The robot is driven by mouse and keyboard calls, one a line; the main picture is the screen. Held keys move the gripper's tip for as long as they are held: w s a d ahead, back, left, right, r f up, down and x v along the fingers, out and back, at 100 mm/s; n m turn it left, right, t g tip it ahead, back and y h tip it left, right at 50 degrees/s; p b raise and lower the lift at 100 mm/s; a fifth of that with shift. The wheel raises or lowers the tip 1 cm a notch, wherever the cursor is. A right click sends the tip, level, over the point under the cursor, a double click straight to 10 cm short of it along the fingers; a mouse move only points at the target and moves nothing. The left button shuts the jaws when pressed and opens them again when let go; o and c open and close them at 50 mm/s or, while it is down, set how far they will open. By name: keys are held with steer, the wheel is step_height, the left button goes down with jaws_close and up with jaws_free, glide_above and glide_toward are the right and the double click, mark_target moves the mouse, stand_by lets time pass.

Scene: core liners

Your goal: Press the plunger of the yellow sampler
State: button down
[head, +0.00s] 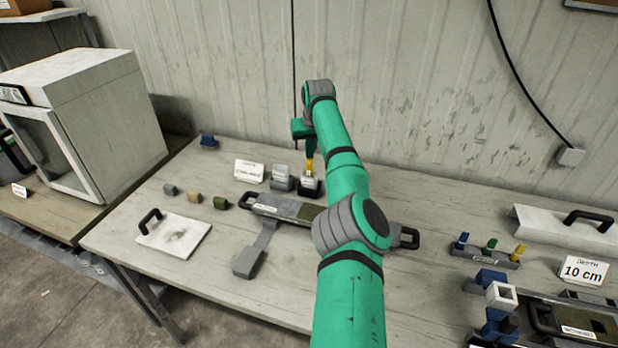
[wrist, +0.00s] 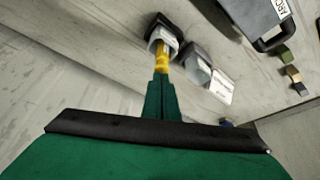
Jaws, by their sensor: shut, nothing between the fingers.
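A yellow sampler (head: 310,168) stands upright in a dark block with a pale collar (head: 308,187), near the back of the table. It also shows in the wrist view (wrist: 161,58), rising from its block (wrist: 161,30). My gripper (head: 309,150) points down right above the yellow sampler, with its green fingers together and nothing between them. In the wrist view the fingertips (wrist: 161,82) line up with the sampler's top and seem to meet it. I cannot tell whether they touch or press it. The fingers hide the top of the plunger.
A grey block (head: 283,180) and a white label card (head: 249,171) stand just left of the sampler. A long tray with black handles (head: 270,207) lies in front. A rack (head: 486,257) with blue, green and yellow pieces is at right. A white oven-like box (head: 100,125) stands left.

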steer(key=shift+r, duration=2.65)
